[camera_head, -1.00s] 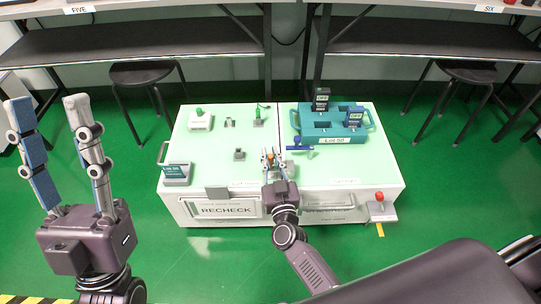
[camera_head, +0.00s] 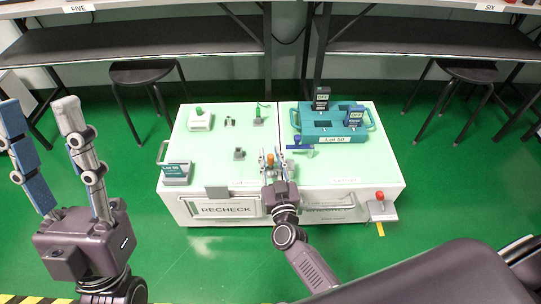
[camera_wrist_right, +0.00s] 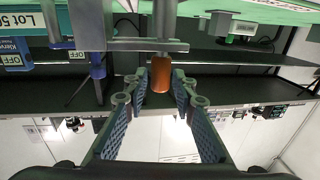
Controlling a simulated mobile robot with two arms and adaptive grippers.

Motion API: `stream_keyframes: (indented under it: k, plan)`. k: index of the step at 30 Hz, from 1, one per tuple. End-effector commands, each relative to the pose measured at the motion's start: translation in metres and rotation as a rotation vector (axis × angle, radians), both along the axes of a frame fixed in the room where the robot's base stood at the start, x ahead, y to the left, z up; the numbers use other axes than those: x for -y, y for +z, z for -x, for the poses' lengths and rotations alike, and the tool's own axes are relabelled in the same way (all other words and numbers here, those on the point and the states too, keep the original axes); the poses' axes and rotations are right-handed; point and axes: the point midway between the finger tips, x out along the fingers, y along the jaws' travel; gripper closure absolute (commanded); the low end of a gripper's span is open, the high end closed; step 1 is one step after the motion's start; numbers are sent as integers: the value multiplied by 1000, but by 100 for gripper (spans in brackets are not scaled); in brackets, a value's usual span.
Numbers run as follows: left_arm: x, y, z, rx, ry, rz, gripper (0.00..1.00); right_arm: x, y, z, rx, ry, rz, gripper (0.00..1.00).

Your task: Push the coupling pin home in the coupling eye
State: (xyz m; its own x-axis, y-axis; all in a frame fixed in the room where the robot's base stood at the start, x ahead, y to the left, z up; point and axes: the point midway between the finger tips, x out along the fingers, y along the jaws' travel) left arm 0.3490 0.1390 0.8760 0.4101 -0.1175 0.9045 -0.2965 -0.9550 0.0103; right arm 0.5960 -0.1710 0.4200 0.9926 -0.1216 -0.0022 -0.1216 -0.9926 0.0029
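The coupling pin shows its orange-brown end (camera_head: 270,160) between the fingertips of my right gripper (camera_head: 275,163). In the right wrist view this end (camera_wrist_right: 161,75) sits below a grey metal shaft and a flat grey bar (camera_wrist_right: 135,44), which looks like part of the coupling eye. How deep the pin sits cannot be told. My right gripper (camera_wrist_right: 161,92) has a finger on each side of the end and looks open; contact is unclear. My left gripper (camera_head: 40,108) is open and empty, off the bench's left side.
The bench top (camera_head: 215,150) holds a teal Lot 50 tray (camera_head: 333,140) with dark testers, a blue-handled post (camera_head: 299,147), a Lot sign block (camera_head: 177,173) and small grey fixtures. A red-button box (camera_head: 380,207) hangs at the front right. Stools stand behind.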

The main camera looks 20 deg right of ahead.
Motion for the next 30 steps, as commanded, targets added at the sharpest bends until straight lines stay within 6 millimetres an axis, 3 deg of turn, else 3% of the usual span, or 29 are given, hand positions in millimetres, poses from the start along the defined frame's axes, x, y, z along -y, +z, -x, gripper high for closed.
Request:
stream_keyframes:
  k: [10,14,30]
  plan:
    - [0,-1,-1,-5,0,3,60,0,0,1,1,0,0,66]
    - [0,0,-1,-5,-1,2,60,-1,0,10,0,0,0,66]
    - [0,0,-1,-3,0,-1,60,-13,0,106,-1,0,0,66]
